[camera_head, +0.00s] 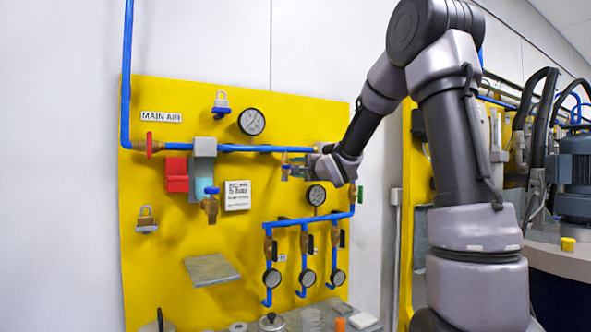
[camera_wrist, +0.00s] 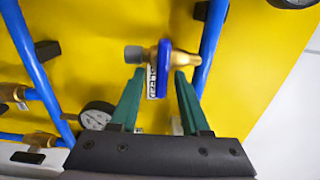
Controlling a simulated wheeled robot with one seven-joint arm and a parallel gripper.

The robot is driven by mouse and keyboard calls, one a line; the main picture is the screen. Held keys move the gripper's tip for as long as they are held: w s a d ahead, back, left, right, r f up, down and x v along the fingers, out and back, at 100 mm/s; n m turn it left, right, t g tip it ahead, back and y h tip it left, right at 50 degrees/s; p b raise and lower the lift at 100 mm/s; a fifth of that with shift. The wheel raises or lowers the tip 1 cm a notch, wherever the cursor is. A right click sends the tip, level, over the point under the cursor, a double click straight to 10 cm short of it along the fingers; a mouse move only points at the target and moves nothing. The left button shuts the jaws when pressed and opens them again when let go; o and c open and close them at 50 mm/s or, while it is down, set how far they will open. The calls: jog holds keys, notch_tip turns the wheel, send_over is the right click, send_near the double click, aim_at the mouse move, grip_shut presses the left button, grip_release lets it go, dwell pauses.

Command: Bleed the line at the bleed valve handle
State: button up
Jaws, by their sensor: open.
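A brass valve with a flat blue handle (camera_wrist: 163,70) is in the middle of the wrist view; I take it for the bleed valve handle. My gripper (camera_wrist: 159,75) is open, its two green fingers pointing at the valve. The fingertips lie to either side of the blue handle in the picture; the right one overlaps the brass body. I cannot tell whether they touch it. In the head view my gripper (camera_head: 300,168) is at the right end of the upper blue pipe, where the arm partly hides the valve.
The yellow panel (camera_head: 160,255) carries blue pipes, several gauges and a red block (camera_head: 177,175). Another blue-handled brass valve (camera_head: 211,200) is lower left of my gripper. A grey shelf (camera_head: 211,269) juts out below. A gauge (camera_wrist: 97,115) is close to my left finger.

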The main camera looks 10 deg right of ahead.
jog(key=v, duration=1)
jog(key=shift+s, duration=0.3)
jog(key=shift+d, duration=0.1)
jog(key=s+d+f+n+g+h, duration=0.1)
jog(key=s+d+n+g+h, duration=0.15)
jog(key=s, duration=0.35)
jog(key=s+d+f+n+g+h, duration=0.1)
jog(key=s+d+g+h, duration=0.15)
jog(key=s+h, duration=0.2)
jog(key=s+a+f+n+g+y, duration=0.1)
jog(key=s+a+f+n+g, duration=0.1)
jog(key=s, duration=0.7)
jog(key=s+a+f+n+g+y, duration=0.2)
jog(key=s+f+n+g, duration=0.1)
jog(key=s, duration=0.7)
jog(key=shift+a+f+n+y, duration=0.3)
jog(key=shift+f+n, duration=0.25)
jog(key=shift+n, duration=0.5)
